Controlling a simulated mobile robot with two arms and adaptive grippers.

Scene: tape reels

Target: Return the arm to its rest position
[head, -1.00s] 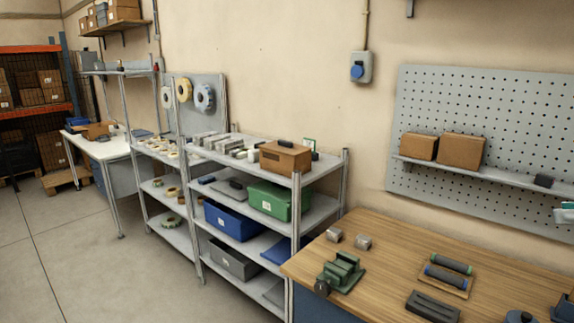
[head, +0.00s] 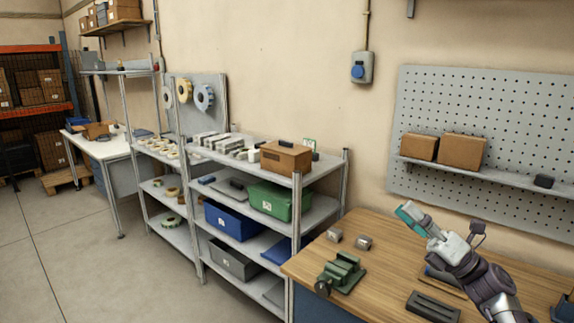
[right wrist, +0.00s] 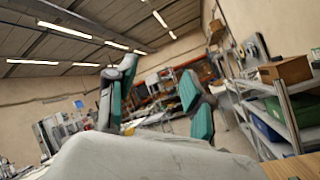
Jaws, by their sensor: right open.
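My right gripper (head: 413,218) shows in the head view above the wooden workbench (head: 390,240), in front of the pegboard wall. Its arm comes in from the lower right. In the right wrist view the two teal fingers of the gripper (right wrist: 160,95) stand wide apart with nothing between them. My left gripper is in neither view. Tape reels (head: 204,97) hang on a grey panel at the shelf, far from the gripper.
The bench holds a green vise (head: 342,272), small metal blocks (head: 363,242) and a dark slotted block (head: 432,306). A pegboard (head: 480,110) with a shelf of cartons (head: 462,152) stands behind. A metal rack (head: 297,225) with bins is left of the bench.

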